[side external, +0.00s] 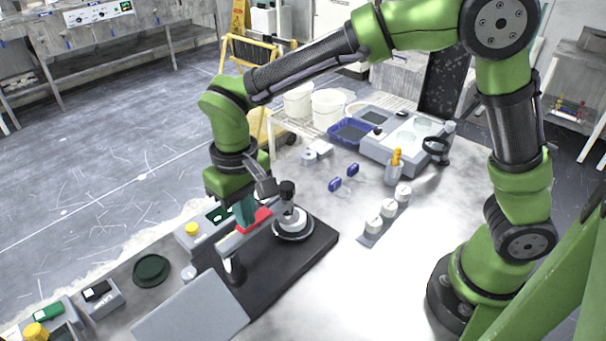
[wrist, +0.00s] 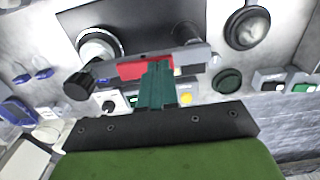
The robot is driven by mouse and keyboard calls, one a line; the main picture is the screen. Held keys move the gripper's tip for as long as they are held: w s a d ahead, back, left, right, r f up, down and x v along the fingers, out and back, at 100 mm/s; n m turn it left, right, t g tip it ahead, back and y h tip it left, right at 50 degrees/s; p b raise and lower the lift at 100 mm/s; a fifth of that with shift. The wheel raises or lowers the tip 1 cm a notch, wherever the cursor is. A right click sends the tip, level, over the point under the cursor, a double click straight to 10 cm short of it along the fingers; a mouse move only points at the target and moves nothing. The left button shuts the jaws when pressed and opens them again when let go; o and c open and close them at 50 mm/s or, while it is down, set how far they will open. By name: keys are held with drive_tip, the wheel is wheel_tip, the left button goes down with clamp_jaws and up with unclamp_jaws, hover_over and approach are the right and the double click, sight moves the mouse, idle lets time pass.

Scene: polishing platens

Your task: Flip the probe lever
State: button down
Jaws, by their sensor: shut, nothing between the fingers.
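A grey instrument arm (side external: 233,243) stands over a black base plate (side external: 318,240). A red piece (side external: 262,215), which looks like the probe lever, sits along this arm, and it shows in the wrist view (wrist: 131,71). A black cylinder (side external: 287,190) is at the arm's end, over a round pale platen (side external: 293,227); in the wrist view the cylinder (wrist: 78,86) is at left. My gripper (side external: 245,222) points down with its teal fingers shut and empty, right at the red piece. In the wrist view the fingertips (wrist: 158,64) overlap its right end; I cannot tell whether they touch.
A grey slanted panel (side external: 190,312) is in front of the base plate. A box with a yellow button (side external: 192,229) is behind it. A dark green disc (side external: 151,270) lies at left. White cylinders on a strip (side external: 374,227) stand at right. Bare table lies between.

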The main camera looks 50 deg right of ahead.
wheel_tip(320, 180, up, 7)
idle(0.9)
